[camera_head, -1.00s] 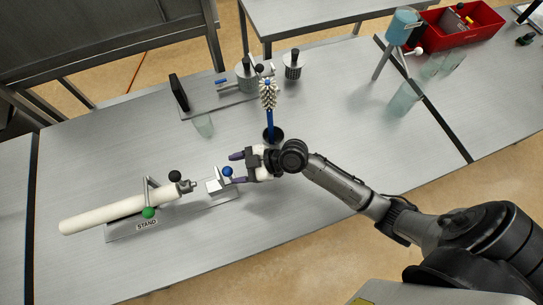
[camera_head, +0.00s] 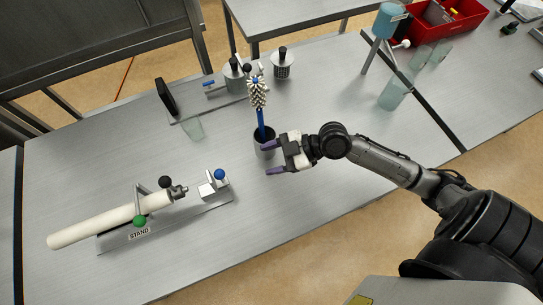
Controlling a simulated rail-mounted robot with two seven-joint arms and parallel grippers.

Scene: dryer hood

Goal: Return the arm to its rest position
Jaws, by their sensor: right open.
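My right arm comes in from the lower right. Its gripper (camera_head: 272,156) has purple fingertips spread apart, with nothing seen between them. It is above the table, just right of the brush holder (camera_head: 263,142), a dark cup with a blue-handled brush (camera_head: 258,98) standing in it; from this angle I cannot tell whether they touch. A long white cylinder (camera_head: 105,223) lies on the stand (camera_head: 170,226) at the left, with a green knob and a black knob on its clamp. A small metal block with a blue knob (camera_head: 220,174) sits at the stand's right end. My left gripper is not in view.
Behind the brush are metal canisters (camera_head: 283,65) and a platform with a black upright plate (camera_head: 166,96). A blue vessel on legs (camera_head: 388,22), glass beakers (camera_head: 395,91) and a red bin (camera_head: 452,22) stand at the upper right. The front middle of the table (camera_head: 280,205) is clear.

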